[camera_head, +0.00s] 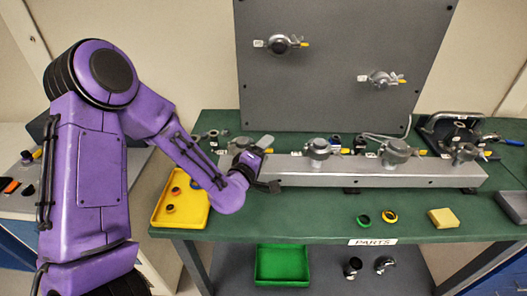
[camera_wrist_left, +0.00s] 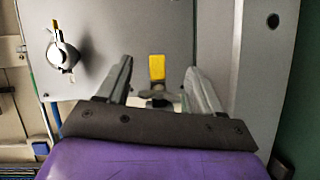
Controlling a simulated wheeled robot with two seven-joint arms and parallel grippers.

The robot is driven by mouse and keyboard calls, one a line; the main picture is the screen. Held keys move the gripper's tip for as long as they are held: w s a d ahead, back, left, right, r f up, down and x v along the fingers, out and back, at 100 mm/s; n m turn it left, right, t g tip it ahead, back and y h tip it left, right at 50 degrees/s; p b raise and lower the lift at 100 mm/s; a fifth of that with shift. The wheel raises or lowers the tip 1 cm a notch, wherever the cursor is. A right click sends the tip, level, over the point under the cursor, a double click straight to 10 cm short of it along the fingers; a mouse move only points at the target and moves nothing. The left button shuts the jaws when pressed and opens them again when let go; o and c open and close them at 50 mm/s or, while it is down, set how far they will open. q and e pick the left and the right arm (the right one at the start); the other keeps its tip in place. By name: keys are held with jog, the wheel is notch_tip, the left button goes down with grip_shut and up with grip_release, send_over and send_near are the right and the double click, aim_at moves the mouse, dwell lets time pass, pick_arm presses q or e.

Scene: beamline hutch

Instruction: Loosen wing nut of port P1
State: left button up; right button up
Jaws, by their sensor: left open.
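My left gripper (camera_head: 268,165) is open at the left end of the grey manifold rail (camera_head: 400,172), beside the leftmost port. In the left wrist view a yellow-tipped wing nut (camera_wrist_left: 157,67) shows between the two spread fingers, with clear gaps on both sides. Dark and metal parts of its clamp show just below the yellow tip, partly hidden by the gripper. I cannot read a P1 label. My right gripper is not in view.
Other clamped ports (camera_head: 319,150) stand along the rail to the right. A grey upright panel (camera_head: 335,85) with two more clamps rises behind. A yellow tray (camera_head: 163,215) lies left, and a yellow sponge (camera_head: 443,218) lies front right on the green bench.

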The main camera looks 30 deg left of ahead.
pick_arm(q)
jog(key=shift+s, duration=0.1)
jog(key=c, duration=1.1)
jog(key=shift+o, duration=0.2)
jog(key=shift+f+n+b, duration=0.2)
jog(key=shift+n+b, duration=0.2)
jog(key=shift+b, duration=0.15)
jog(key=shift+r+n+t+b, duration=0.1)
jog(key=shift+n+t+b, duration=0.2)
jog(key=shift+t, duration=0.1)
jog(key=shift+r, duration=0.2)
jog(key=o, duration=1.1)
jog(key=shift+c, duration=0.2)
